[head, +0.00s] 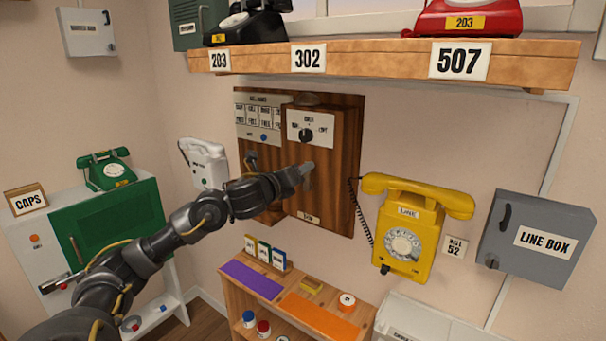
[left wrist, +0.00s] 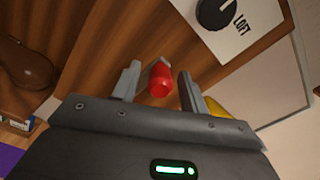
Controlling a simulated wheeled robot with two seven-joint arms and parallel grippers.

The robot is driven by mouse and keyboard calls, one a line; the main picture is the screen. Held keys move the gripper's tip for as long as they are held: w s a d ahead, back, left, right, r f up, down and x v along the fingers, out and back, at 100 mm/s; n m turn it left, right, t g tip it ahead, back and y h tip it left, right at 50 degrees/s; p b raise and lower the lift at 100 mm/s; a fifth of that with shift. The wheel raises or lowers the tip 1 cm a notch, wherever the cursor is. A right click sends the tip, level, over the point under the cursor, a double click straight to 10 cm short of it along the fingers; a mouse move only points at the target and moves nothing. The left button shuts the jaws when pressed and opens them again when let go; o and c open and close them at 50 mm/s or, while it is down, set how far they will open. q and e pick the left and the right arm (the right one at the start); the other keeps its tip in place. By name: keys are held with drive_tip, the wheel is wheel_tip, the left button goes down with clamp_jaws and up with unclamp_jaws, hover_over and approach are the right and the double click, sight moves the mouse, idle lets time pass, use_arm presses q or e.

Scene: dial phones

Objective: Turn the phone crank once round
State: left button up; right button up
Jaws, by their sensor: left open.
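The wooden wall phone (head: 330,135) hangs on the back wall, with a white panel and a black knob (head: 306,135) on its front. My left gripper (head: 310,172) is in front of this box, below the knob. In the left wrist view my left gripper (left wrist: 158,87) is open, with a red crank handle (left wrist: 160,80) between its two fingers. The fingers stand apart from it on both sides, with no clear contact. The rest of the crank is hidden, and the handle cannot be made out in the head view. My right gripper is not in view.
A yellow dial phone (head: 412,230) hangs close on the right, then a grey line box (head: 536,240). A wooden shelf (head: 390,62) with phones juts out above. A low wooden stand (head: 361,318) with coloured mats is below.

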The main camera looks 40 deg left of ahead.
use_arm(q)
drive_tip(key=shift+s, duration=0.1)
drive_tip(key=s+b, duration=0.1)
drive_tip(key=s, duration=0.5)
drive_tip(key=shift+s+b, duration=0.35)
drive_tip(key=shift+s, duration=0.05)
drive_tip(key=shift+d, duration=0.1)
idle(0.3)
